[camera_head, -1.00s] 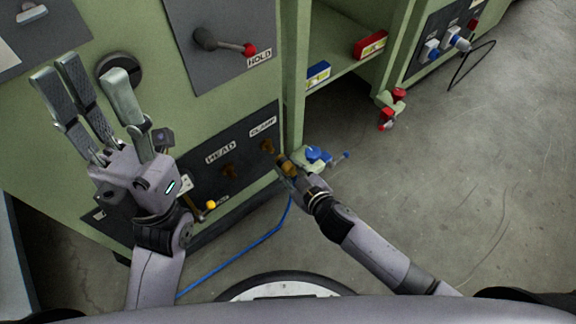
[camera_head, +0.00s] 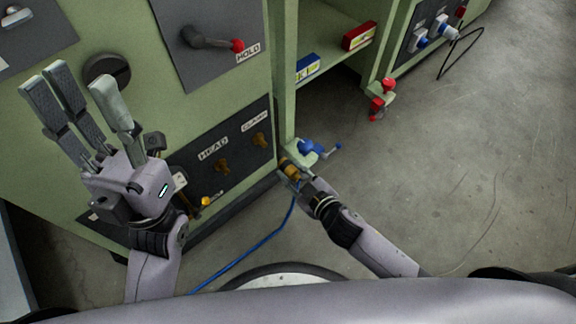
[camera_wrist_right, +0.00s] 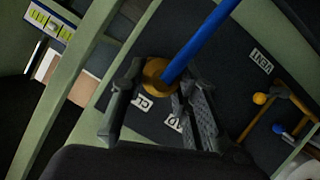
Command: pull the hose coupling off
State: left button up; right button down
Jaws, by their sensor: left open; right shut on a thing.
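The brass hose coupling (camera_head: 289,169) is held in my right gripper (camera_head: 297,176), in front of the dark panel's lower right edge. In the right wrist view the coupling (camera_wrist_right: 157,76) sits between the gripper's fingers, with the blue hose (camera_wrist_right: 197,42) running from it. The brass CLAMP fitting (camera_head: 260,140) stands bare on the panel, apart from the coupling. The brass HEAD fitting (camera_head: 222,166) is also bare. My left gripper (camera_head: 82,82) is open and empty, fingers up, in front of the green machine.
A yellow-knobbed lever (camera_head: 205,201) is low on the panel. A red-knobbed HOLD lever (camera_head: 213,40) is above. A blue-handled valve (camera_head: 318,149) is close to my right gripper; a red one (camera_head: 380,98) is farther right. The floor (camera_head: 440,180) at right is clear.

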jog(key=s+d, duration=0.1)
jog(key=s, duration=0.1)
jog(key=s+d, duration=0.2)
dwell(0.4)
